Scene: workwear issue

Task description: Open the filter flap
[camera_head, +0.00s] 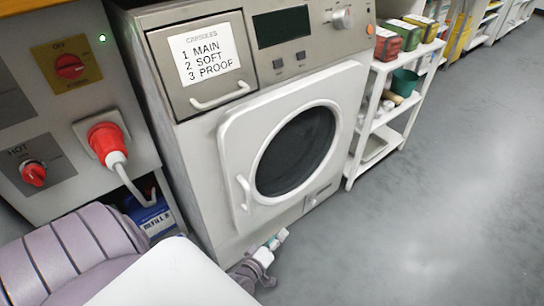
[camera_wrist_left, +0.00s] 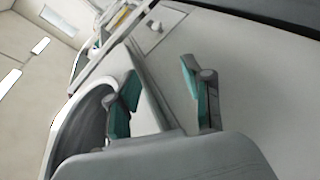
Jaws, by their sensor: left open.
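The filter flap (camera_head: 322,194) is a small pale panel low at the right of the washing machine's front, below the round door. It has a small round knob and looks flush with the front. In the left wrist view the flap (camera_wrist_left: 170,30) and its knob (camera_wrist_left: 157,27) show near the top, beyond the fingertips. My left gripper (camera_head: 275,243) is low in front of the machine, left of the flap and apart from it. In the left wrist view the gripper (camera_wrist_left: 163,92) is open, with teal pads and nothing between them. My right gripper is out of view.
The round door (camera_head: 297,150) is closed, with a handle (camera_head: 243,192) at its left. A white shelf rack (camera_head: 385,125) with boxes stands right of the machine. A control panel with a red plug (camera_head: 106,140) is at left. The floor (camera_head: 430,220) at right is clear.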

